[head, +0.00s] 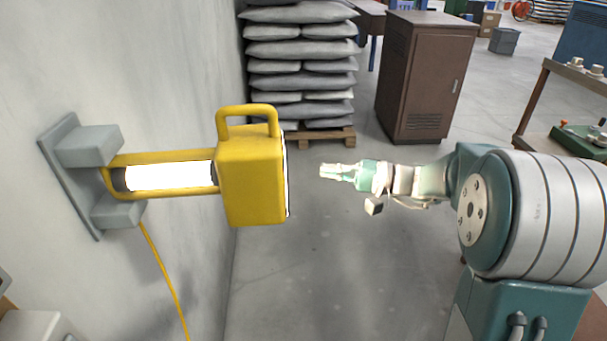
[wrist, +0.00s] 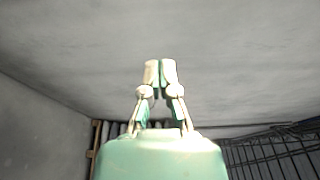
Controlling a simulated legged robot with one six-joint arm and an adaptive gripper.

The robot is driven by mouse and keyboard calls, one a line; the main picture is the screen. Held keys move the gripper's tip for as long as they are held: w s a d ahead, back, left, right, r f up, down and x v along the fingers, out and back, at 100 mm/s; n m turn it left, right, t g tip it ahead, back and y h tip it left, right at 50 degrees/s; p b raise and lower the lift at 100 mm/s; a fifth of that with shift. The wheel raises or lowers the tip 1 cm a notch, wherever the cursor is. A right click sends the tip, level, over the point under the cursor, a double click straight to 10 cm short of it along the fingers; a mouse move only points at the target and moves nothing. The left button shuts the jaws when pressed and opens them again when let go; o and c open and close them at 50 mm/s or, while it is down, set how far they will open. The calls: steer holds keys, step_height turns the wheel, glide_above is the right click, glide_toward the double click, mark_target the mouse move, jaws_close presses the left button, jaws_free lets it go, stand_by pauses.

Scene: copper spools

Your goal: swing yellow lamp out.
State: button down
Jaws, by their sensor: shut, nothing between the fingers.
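The yellow lamp (head: 250,178) is at the left in the head view, on a grey bracket (head: 90,148) fixed to the wall. It sticks out from the wall toward the right, with a lit tube along its arm, a boxy head and a loop handle on top. My gripper (head: 324,171) is to the right of the lamp head, apart from it in the picture, and points left. In the wrist view its fingers (wrist: 160,74) are together with nothing between them. The lamp does not show in the wrist view.
A yellow cable (head: 165,270) hangs down from the lamp along the wall. Stacked grey sacks (head: 300,65) on a pallet and a brown cabinet (head: 425,75) stand behind. A bench (head: 570,75) is at the right. The floor below my gripper is clear.

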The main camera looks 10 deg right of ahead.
steer(key=x, duration=1)
steer(key=s, duration=0.4)
steer(key=shift+s+d, duration=0.2)
steer(key=shift+d, duration=0.1)
